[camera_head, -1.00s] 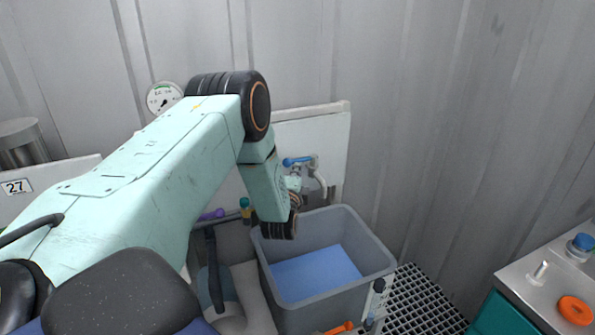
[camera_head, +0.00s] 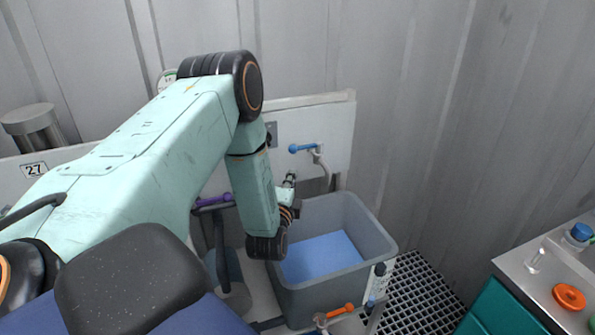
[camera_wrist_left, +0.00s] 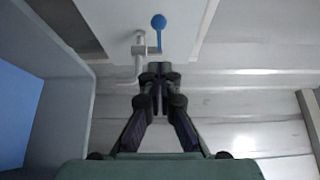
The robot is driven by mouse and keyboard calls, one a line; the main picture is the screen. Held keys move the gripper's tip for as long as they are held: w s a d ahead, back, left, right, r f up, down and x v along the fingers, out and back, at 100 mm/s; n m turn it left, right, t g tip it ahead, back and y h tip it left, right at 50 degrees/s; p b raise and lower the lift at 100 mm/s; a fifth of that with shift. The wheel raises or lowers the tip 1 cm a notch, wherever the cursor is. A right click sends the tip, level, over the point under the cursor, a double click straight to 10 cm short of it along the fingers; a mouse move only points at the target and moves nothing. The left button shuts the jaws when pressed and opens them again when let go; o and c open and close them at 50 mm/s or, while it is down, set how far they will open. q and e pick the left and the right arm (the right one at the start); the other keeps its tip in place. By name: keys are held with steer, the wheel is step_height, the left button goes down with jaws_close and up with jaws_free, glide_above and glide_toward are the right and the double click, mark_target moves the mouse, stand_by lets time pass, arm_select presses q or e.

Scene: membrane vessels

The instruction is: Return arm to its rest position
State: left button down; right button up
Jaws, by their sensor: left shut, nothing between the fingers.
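My left arm (camera_head: 150,150) comes in from the left and bends down at its elbow beside a grey tub. My left gripper (camera_head: 290,181) is mostly hidden behind the wrist in the head view. In the left wrist view my left gripper (camera_wrist_left: 158,70) shows its fingertips together, with nothing between them. Beyond the fingertips are a tap with a blue lever (camera_wrist_left: 159,24) and its grey pipe. The same blue lever (camera_head: 302,148) shows in the head view on a white panel. My right gripper is not in view.
The grey tub (camera_head: 383,248) with blue inside stands right of the wrist, close to it. An orange-handled valve (camera_head: 338,311) is in front. A bench with an orange knob (camera_head: 569,296) and a blue cap (camera_head: 581,232) stands at the right. Floor grating (camera_head: 425,290) lies between.

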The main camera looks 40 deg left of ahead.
arm_select(q)
steer(key=shift+s+d, duration=0.15)
steer(key=shift+s, duration=0.25)
steer(key=s+d+f+n+g+h+b, duration=0.2)
steer(key=s+d+f+n+g+h, duration=0.2)
steer(key=s+d+f+n, duration=0.4)
steer(key=s+d+f+n+g+h+b, duration=0.1)
steer(key=s+d+f+n+g+h, duration=0.3)
steer(key=d+f, duration=0.5)
steer(key=s+d+f+g+b, duration=0.2)
steer(key=s+f, duration=0.1)
steer(key=s, duration=0.4)
steer(key=s+d+f+g+b, duration=0.3)
steer(key=s+f, duration=0.1)
steer(key=s, duration=0.4)
steer(key=s+d+f+g+h+b, duration=0.1)
steer(key=s+d+f+g+b, duration=0.1)
steer(key=s+f, duration=0.2)
steer(key=s, duration=0.3)
steer(key=shift+s+d+g+b, duration=0.15)
steer(key=shift+d+g+b, duration=0.1)
steer(key=shift+g+b, duration=0.1)
